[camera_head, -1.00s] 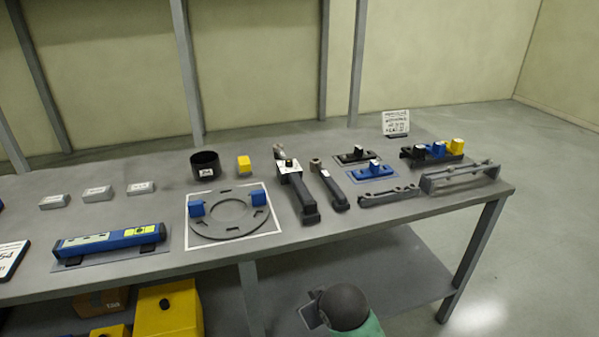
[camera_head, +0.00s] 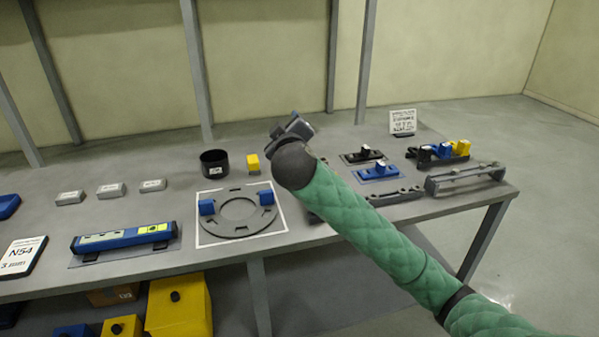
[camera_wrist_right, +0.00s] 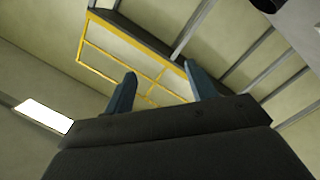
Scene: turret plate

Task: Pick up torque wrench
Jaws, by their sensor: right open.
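My right arm reaches over the table, and my right gripper (camera_head: 291,127) is above the back half of the tabletop. The right wrist view shows its two blue-grey fingers (camera_wrist_right: 160,86) apart with nothing between them. The long dark wrench-like tools, the torque wrench likely among them, are almost wholly hidden behind my right arm in the head view. Only a dark end of one (camera_head: 314,216) seems to show beside the ring plate. My left gripper is not in view.
The grey ring plate (camera_head: 241,232) with two blue blocks lies left of my arm. A black cup (camera_head: 214,163) and yellow block (camera_head: 253,163) stand behind it. A blue level-like tool (camera_head: 123,237) lies left. Blue and black fixtures (camera_head: 377,172) and a grey rail (camera_head: 465,179) lie right.

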